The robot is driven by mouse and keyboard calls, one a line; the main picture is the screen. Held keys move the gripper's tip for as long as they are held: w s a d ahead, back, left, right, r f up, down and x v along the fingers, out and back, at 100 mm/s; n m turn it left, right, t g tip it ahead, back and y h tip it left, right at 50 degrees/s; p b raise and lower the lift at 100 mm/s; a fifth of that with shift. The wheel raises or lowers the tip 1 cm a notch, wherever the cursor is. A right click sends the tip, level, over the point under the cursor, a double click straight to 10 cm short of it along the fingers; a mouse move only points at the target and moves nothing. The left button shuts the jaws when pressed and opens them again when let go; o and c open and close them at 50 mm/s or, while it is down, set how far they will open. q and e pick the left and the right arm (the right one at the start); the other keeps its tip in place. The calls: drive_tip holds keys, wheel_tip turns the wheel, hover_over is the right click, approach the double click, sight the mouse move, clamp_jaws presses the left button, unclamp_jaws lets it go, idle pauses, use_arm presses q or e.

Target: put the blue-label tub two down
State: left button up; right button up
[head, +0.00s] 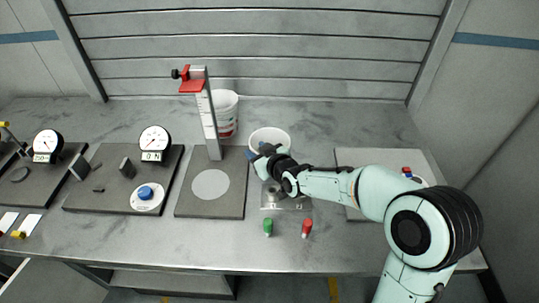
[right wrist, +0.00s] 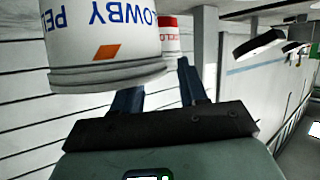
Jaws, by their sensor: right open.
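The white tub with blue lettering and an orange diamond (right wrist: 105,35) fills the upper left of the right wrist view, its lettering upside down. In the head view a white tub (head: 270,136) stands just behind my right gripper (head: 259,153). My right gripper is open. In the right wrist view its fingers (right wrist: 158,92) lie close to the tub's rim, and the tub covers part of one finger. I cannot tell whether they touch. A red-label tub (head: 226,115) stands behind the height gauge; it also shows in the right wrist view (right wrist: 170,38). My left gripper is not in view.
The height gauge (head: 207,115) rises from a dark plate (head: 230,203) left of the gripper. A metal fixture (head: 292,203) lies under my right wrist. A green peg (head: 267,227) and a red peg (head: 307,228) stand near the front. Dial gauges (head: 154,140) stand left.

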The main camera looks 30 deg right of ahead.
clamp_jaws()
drive_tip(key=shift+r, duration=0.1)
